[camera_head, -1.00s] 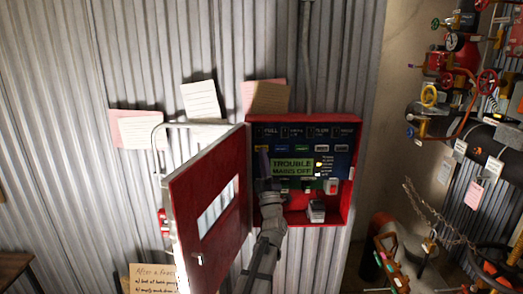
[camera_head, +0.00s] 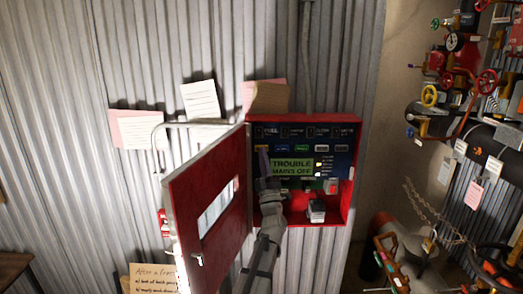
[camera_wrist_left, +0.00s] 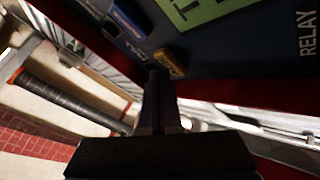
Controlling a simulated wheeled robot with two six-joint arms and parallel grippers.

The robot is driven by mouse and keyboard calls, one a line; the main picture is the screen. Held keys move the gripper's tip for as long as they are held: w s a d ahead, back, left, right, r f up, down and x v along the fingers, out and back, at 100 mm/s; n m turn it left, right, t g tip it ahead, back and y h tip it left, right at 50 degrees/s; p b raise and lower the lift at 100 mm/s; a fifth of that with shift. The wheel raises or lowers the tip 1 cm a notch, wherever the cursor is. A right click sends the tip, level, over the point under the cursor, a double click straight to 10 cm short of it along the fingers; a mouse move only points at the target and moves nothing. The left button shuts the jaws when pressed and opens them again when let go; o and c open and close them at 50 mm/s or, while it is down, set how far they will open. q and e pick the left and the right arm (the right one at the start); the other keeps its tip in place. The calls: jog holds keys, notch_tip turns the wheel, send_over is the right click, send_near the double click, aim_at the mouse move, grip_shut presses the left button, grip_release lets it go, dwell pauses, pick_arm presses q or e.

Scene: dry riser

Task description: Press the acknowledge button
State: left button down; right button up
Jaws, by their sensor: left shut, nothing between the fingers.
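The alarm panel (camera_head: 327,160) is inside an open red cabinet (camera_head: 355,165) on the corrugated wall. It has a green display (camera_head: 291,167) reading "TROUBLE MAINS OFF" and rows of small labelled buttons. I cannot read which one is the acknowledge button. My left gripper (camera_head: 264,163) is shut and empty, reaching into the cabinet in front of the panel's left side. In the left wrist view, its fingertips (camera_wrist_left: 157,74) are close beside a yellow button (camera_wrist_left: 169,63), with blue buttons (camera_wrist_left: 124,20) further along. Whether the tips touch the panel cannot be told. My right gripper is not in view.
The red cabinet door (camera_head: 208,210) hangs open just left of my left arm. A small grey-and-white device (camera_head: 317,210) sits at the cabinet's bottom. Paper notes (camera_head: 200,99) are on the wall above. Pipes and valve wheels (camera_head: 487,82) are at the right.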

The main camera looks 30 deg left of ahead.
pick_arm(q)
jog(key=shift+w+a, duration=0.25)
jog(key=shift+w, duration=0.15)
dwell(0.3)
jog(key=shift+s, duration=0.1)
jog(key=shift+s+d, duration=0.55)
jog(key=shift+s, duration=0.15)
jog(key=shift+s, duration=0.1)
jog(key=s+d, duration=0.1)
jog(key=s, duration=0.1)
jog(key=s+d, duration=0.1)
jog(key=s, duration=0.1)
jog(key=shift+d, duration=0.4)
dwell(0.8)
